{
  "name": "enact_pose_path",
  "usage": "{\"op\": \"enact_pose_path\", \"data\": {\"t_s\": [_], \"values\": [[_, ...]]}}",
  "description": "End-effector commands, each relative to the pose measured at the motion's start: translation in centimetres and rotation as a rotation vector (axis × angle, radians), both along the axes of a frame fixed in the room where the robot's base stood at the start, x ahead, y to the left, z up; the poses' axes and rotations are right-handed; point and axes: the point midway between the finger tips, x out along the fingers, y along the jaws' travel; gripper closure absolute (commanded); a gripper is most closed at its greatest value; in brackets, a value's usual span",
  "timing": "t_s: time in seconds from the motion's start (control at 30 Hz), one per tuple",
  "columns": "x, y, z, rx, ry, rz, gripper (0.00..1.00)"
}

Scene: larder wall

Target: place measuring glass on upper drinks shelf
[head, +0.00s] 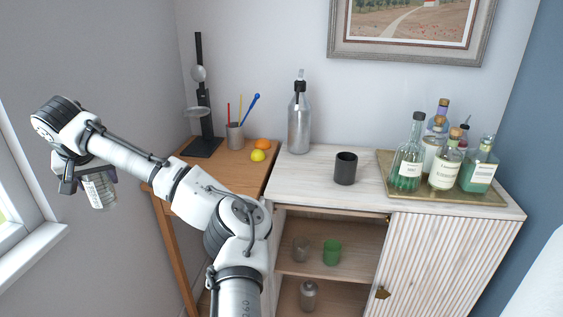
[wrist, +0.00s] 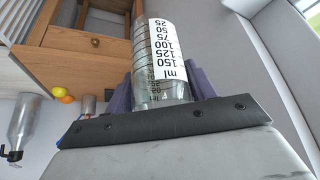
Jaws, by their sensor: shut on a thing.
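My gripper (head: 76,178) is at the far left in the head view, out to the left of the wooden table. It is shut on the measuring glass (head: 100,191), a clear cylinder with a printed scale. The wrist view shows the measuring glass (wrist: 162,60) close up, with a white label of ml numbers. The cabinet's open left side shows an upper shelf (head: 352,266) holding a clear glass (head: 301,249) and a green cup (head: 332,252). A grey bottle (head: 309,295) stands on the level below. My gripper is well apart from the cabinet.
On the cabinet top are a siphon bottle (head: 299,122), a black cup (head: 345,168) and a tray (head: 455,194) of several bottles. The wooden table (head: 210,170) holds a black stand (head: 204,145), a stirrer pot (head: 235,136) and fruit (head: 258,155). The ribbed door (head: 440,265) covers the right side.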

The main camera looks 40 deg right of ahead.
Motion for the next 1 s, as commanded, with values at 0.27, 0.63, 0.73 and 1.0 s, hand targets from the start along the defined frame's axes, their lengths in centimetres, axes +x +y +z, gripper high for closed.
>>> {"op": "enact_pose_path", "data": {"t_s": [0.27, 0.63, 0.73, 1.0], "values": [[-4.0, 0.2, -9.6, 0.007, 0.003, 0.037, 0.72], [-9.0, 0.2, -21.8, 0.008, 0.002, 0.076, 0.72], [-10.3, 0.3, -25.0, 0.009, 0.002, 0.086, 0.72], [-13.8, 0.2, -33.4, 0.010, 0.003, 0.112, 0.72]]}}
